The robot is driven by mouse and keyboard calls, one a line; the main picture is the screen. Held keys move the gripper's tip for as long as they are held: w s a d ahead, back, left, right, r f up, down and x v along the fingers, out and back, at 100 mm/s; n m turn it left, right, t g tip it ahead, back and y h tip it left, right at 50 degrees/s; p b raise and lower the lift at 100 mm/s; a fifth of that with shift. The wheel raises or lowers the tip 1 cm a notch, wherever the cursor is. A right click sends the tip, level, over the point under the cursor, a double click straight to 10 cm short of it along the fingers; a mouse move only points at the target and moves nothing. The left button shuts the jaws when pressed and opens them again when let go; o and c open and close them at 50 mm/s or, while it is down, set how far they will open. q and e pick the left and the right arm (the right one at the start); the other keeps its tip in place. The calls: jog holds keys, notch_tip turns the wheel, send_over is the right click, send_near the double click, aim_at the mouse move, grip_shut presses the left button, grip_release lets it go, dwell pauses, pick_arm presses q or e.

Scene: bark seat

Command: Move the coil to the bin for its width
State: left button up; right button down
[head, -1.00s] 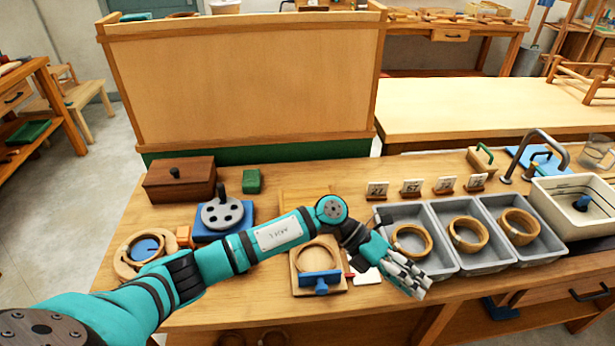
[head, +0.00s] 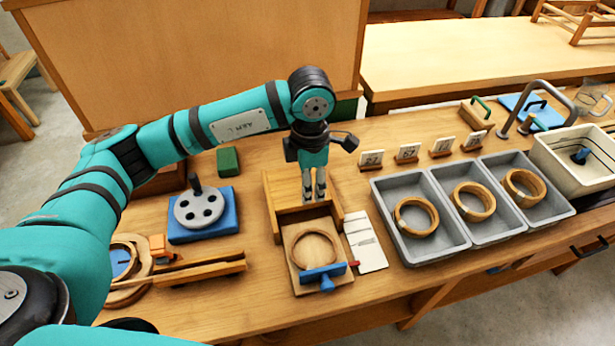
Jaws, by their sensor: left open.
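A thin wooden coil (head: 294,253) lies on a square wooden board with a blue slide (head: 323,272) at its front. Three grey bins (head: 398,256) stand in a row to the right. Each has a wooden coil in it: the left one (head: 416,201), the middle one (head: 473,188) and the right one (head: 524,172). Small number cards (head: 408,153) stand behind the bins; their figures are hard to read. My left gripper (head: 314,197) is open, points down and is empty. It is over the wooden tray (head: 272,205) behind the board. My right gripper is out of view.
A white card (head: 366,243) lies between the board and the bins. A blue block with a grey holed disc (head: 199,208), a green block (head: 228,161) and a wooden tool (head: 200,269) are on the left. A white basin (head: 580,160) stands at far right.

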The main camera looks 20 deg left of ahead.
pick_arm(q)
jog(key=p, duration=0.3)
send_near(310, 230)
notch_tip(310, 230, down, 9)
jog(key=shift+r, duration=0.1)
jog(key=shift+s, duration=0.1)
dwell(0.4)
grip_shut()
